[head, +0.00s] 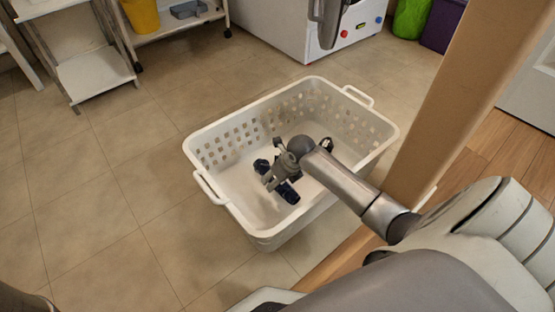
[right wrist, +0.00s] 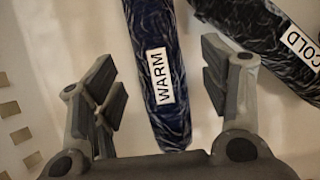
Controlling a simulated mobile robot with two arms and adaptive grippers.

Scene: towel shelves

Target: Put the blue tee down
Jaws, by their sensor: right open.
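The blue tee (right wrist: 158,75), a dark blue rolled garment with a white WARM label, lies in the white laundry basket (head: 230,200). In the right wrist view it lies between the spread fingers, with visible gaps on both sides. In the head view the blue tee (head: 289,193) shows partly below my right gripper (head: 272,178), which is down inside the basket. My right gripper is open and not closed on anything. My left gripper is not in view.
A darker garment with a COLD label (right wrist: 270,40) lies to the right in the basket. A brown post (head: 455,100) stands close right of the basket. A white shelf (head: 95,75) and a white machine (head: 290,25) stand behind. Tiled floor on the left is clear.

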